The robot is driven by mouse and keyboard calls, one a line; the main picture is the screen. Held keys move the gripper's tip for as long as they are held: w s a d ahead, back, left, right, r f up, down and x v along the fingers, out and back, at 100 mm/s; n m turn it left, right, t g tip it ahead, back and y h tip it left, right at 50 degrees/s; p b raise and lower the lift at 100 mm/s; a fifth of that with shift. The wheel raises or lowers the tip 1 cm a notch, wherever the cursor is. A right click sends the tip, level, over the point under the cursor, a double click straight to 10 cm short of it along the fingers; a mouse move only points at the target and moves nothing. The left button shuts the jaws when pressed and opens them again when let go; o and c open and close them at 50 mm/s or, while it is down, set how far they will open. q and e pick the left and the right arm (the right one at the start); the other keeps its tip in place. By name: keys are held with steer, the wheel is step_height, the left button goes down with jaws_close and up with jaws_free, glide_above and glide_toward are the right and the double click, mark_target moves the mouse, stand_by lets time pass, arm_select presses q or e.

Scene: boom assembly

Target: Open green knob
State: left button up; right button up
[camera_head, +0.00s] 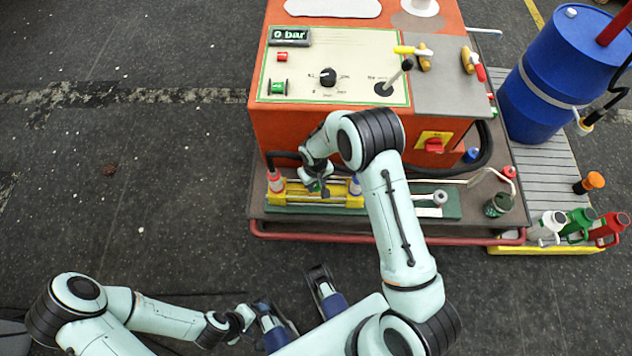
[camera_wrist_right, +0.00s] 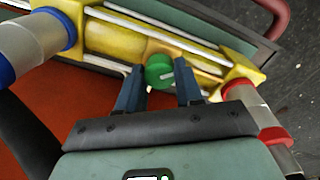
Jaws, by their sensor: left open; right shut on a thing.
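The green knob (camera_wrist_right: 160,72) sits on the middle of a yellow cylinder unit (camera_wrist_right: 110,38) in the right wrist view. My right gripper (camera_wrist_right: 160,90) has one blue finger on each side of the knob and is shut on it. In the head view my right gripper (camera_head: 318,186) is over the middle of the yellow unit (camera_head: 290,196), and it largely hides the knob. My left gripper (camera_head: 293,292) is open and empty, low in the head view over the floor, apart from the machine.
The orange machine (camera_head: 262,128) stands behind the yellow unit, with a panel showing "0 bar" (camera_head: 290,36). Red (camera_wrist_right: 265,125) and blue (camera_wrist_right: 45,38) ringed fittings flank the unit. A red rail (camera_head: 390,241) runs along the front. A blue barrel (camera_head: 545,95) stands right.

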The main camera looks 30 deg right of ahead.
steer(key=o, duration=1)
steer(key=shift+o, duration=0.2)
step_height(320, 180, up, 14)
steer(key=p, duration=0.2)
steer(key=shift+a+f, duration=0.15)
steer(key=shift+f, duration=0.1)
